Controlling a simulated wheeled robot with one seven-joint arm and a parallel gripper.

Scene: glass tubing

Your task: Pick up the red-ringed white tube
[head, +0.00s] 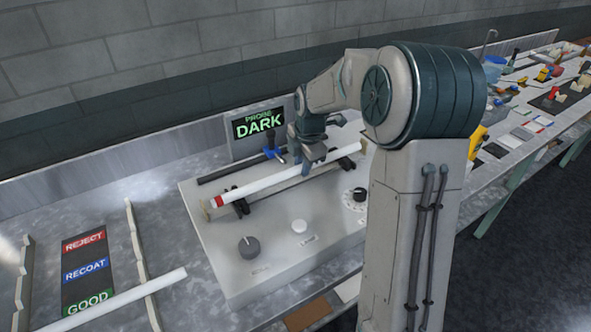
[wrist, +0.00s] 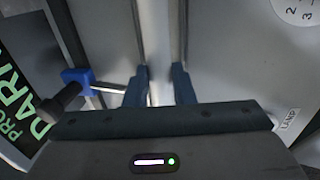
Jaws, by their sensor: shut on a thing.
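The white tube with a red ring near its left end (head: 262,188) lies along the dark supports of the grey test box in the head view. In the wrist view the white tube (wrist: 157,50) runs between the two dark fingers. My gripper (head: 311,162) is over the tube's middle, and in the wrist view my gripper (wrist: 160,85) is shut on it. The red ring is outside the wrist view. Whether the tube is clear of its supports, I cannot tell.
The test box (head: 240,270) carries knobs and a dial. Another white tube (head: 120,300) lies at the front left, across a REJECT, RECOAT, GOOD board (head: 75,270).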

